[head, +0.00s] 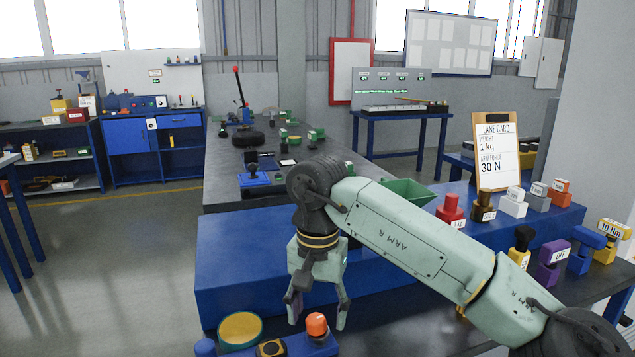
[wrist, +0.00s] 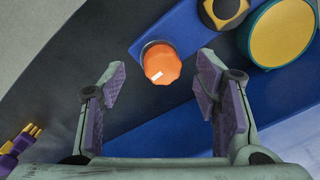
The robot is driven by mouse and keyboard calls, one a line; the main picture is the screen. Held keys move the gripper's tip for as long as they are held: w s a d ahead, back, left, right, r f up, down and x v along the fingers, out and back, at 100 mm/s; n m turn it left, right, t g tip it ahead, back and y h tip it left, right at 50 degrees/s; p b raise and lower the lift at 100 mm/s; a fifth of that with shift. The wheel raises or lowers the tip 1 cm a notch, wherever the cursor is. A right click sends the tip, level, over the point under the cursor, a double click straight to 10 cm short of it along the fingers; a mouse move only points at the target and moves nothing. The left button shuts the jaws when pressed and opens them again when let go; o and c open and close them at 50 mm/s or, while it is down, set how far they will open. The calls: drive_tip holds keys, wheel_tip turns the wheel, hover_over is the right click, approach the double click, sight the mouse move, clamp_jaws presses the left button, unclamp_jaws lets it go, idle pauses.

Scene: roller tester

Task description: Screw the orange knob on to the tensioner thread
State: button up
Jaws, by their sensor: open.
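The orange knob (head: 316,323) is at the bottom of the head view, by the blue fixture (head: 300,346). In the wrist view the knob (wrist: 161,63) shows from above, with a pale mark on its top and a dark round rim partly visible around it. My gripper (head: 318,312) is open and points down above the knob. In the wrist view its purple-padded fingers (wrist: 160,82) stand apart on either side, with the knob slightly beyond the fingertips. Nothing is held. No tensioner thread can be made out; whether one is under the knob is hidden.
A yellow disc (head: 240,329) and a black-and-yellow knob (head: 271,348) sit beside the orange knob. A blue bench step (head: 240,255) rises behind. Weights, a lane card (head: 496,150) and coloured blocks (head: 553,252) stand to the right, past my arm.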

drive_tip(key=shift+r, duration=0.25)
drive_tip(key=n, duration=0.5)
drive_tip(key=shift+a, duration=0.1)
drive_tip(key=n, duration=0.7)
drive_tip(key=shift+b, duration=0.35)
drive_tip(key=shift+f+b, duration=1.05)
drive_tip(key=shift+f, duration=0.2)
drive_tip(key=shift+c, duration=0.2)
clamp_jaws()
